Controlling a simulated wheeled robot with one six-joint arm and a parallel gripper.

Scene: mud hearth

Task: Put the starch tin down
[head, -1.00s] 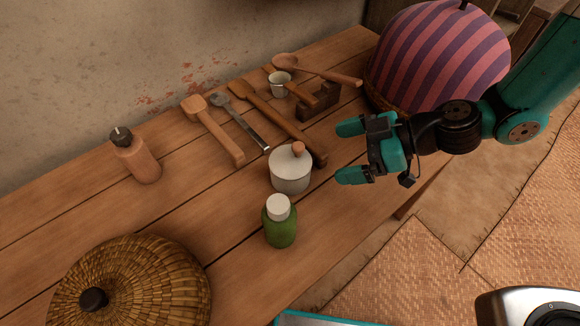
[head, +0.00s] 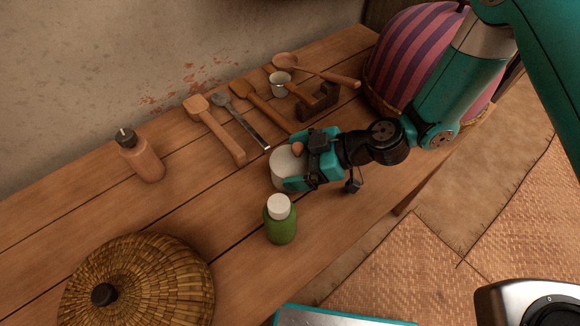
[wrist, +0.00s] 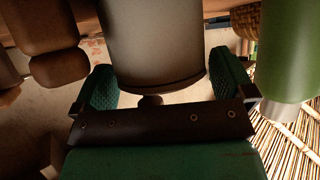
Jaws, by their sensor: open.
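The starch tin, a pale round tin (head: 283,172) with a wooden knob on its lid, stands upright on the wooden table (head: 215,205). My gripper (head: 303,165) is at its right side in the head view and hides part of it. In the wrist view the tin (wrist: 152,40) lies between the two green fingers of my gripper (wrist: 163,80). The fingers are open, one on each side, with small gaps visible. The tin's far side is hidden in the wrist view.
A green bottle (head: 281,222) with a white cap stands close in front of the tin. Wooden utensils (head: 222,135) and a small cup (head: 280,84) lie behind. A brown bottle (head: 143,160), a woven lidded basket (head: 150,285) and a striped dome (head: 405,65) stand around. The left-middle table is clear.

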